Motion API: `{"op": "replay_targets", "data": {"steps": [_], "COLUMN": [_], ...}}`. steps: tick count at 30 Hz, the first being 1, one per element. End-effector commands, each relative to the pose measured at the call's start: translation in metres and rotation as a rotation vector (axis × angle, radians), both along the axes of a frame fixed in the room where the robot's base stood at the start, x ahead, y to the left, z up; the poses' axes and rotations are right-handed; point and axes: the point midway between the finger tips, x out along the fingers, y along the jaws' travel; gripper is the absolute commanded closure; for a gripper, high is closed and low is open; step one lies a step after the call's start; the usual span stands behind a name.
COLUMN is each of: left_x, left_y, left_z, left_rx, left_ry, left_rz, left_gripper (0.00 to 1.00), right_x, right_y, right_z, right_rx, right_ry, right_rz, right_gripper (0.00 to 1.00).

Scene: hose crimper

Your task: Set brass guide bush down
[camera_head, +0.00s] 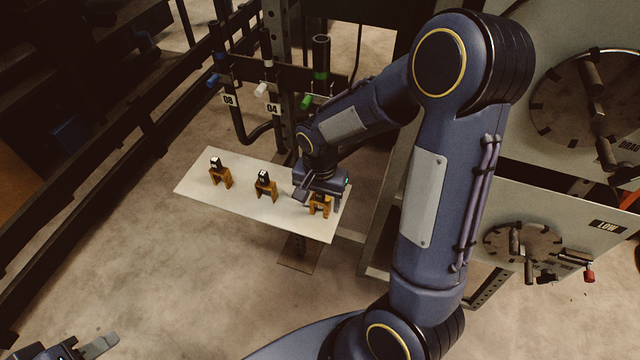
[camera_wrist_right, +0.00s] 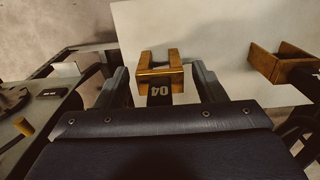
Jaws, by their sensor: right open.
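A brass-coloured forked block, which I take for the brass guide bush (camera_wrist_right: 160,77), stands on the pale shelf (camera_wrist_right: 215,35). A dark tab marked 04 sits at its near side. My right gripper (camera_wrist_right: 160,69) is open, with one finger on each side of the block and visible gaps between. In the head view the right gripper (camera_head: 319,197) is low over the shelf's right end, and the block (camera_head: 319,208) is partly hidden under it. My left gripper (camera_head: 92,347) shows only in part at the bottom left, far from the shelf.
Two similar brass-coloured blocks with dark tops, one at the left (camera_head: 220,178) and one in the middle (camera_head: 265,190), stand on the shelf. Hoses with 08 and 04 labels (camera_head: 272,108) hang behind it. Dial panels (camera_head: 525,243) stand to the right. Bare shelf lies between the blocks.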

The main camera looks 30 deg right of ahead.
Motion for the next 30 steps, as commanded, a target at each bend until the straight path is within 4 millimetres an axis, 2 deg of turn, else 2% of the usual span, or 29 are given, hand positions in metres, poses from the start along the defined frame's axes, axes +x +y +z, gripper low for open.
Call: {"op": "replay_targets", "data": {"steps": [12, 15, 21, 25, 30], "left_x": [0.000, 0.000, 0.000, 0.000, 0.000], "left_y": [0.000, 0.000, 0.000, 0.000, 0.000], "left_z": [0.009, 0.010, 0.011, 0.011, 0.011], "left_rx": [0.000, 0.000, 0.000, 0.000, 0.000], "left_ry": [0.000, 0.000, 0.000, 0.000, 0.000], "left_rz": [0.000, 0.000, 0.000, 0.000, 0.000], "left_gripper": [0.64, 0.64, 0.64, 0.64, 0.64], "right_x": [0.002, 0.001, -0.003, -0.027, -0.085], "right_y": [0.000, 0.001, 0.000, 0.000, 0.009], "right_z": [0.086, 0.101, 0.118, 0.135, 0.159], "right_rx": [0.002, 0.001, 0.011, 0.079, 0.185], "right_ry": [-0.008, -0.006, -0.012, -0.072, -0.260], "right_rz": [0.000, 0.001, 0.011, 0.093, 0.319], "right_gripper": [0.37, 0.37, 0.37, 0.37, 0.37]}}
